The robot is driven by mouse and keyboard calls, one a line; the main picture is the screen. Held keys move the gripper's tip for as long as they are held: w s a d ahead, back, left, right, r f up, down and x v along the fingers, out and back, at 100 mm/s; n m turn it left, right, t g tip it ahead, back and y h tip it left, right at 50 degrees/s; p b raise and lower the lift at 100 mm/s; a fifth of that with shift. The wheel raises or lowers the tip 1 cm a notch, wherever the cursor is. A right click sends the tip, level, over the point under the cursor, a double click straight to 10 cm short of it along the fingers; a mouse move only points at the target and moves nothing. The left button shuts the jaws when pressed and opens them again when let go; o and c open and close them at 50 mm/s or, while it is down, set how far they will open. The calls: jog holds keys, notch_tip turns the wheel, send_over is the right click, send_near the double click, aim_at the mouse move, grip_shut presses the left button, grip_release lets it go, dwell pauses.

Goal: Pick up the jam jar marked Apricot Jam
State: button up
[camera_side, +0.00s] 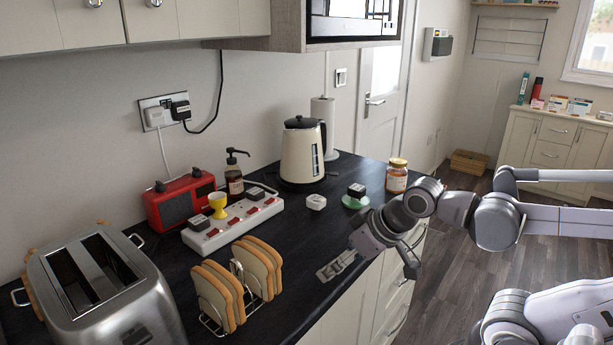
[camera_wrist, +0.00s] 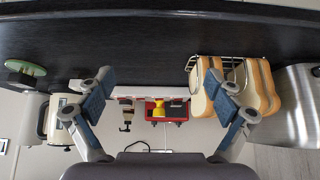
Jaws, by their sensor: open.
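A jam jar (camera_side: 397,176) with a gold lid and orange-brown contents stands upright near the far end of the dark worktop in the side view. Its label is too small to read. It cannot be made out in the wrist view. My gripper (camera_side: 350,255) is over the worktop's front edge, nearer the camera than the jar and apart from it. In the wrist view my gripper (camera_wrist: 165,85) has its two fingers spread wide, with nothing held between them.
Near the jar are a green dish (camera_side: 355,202) with a dark block, a pale block (camera_side: 316,202) and a cream kettle (camera_side: 302,152).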

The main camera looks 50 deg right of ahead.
jog(key=w+d+r+m+g+h, duration=0.1)
jog(key=w+d+r+m+h, duration=0.15)
jog(key=w+d+r, duration=0.6)
jog(key=m+g+h, duration=0.2)
jog(key=m+g, duration=0.2)
jog(key=m, duration=0.5)
send_near(399, 162)
jog(key=shift+y, duration=0.25)
jog(key=x, duration=0.5)
jog(key=shift+d, duration=0.2)
jog(key=shift+d+f, duration=0.25)
jog(key=shift+f, duration=0.05)
jog(key=x, duration=0.4)
jog(key=shift+w+f, duration=0.1)
jog(key=shift+f, duration=0.35)
jog(key=shift+a+x, duration=0.15)
jog(key=shift+x, duration=1.15)
jog(key=shift+a+x, duration=0.15)
jog(key=shift+x, duration=1.15)
jog(key=shift+f, duration=0.15)
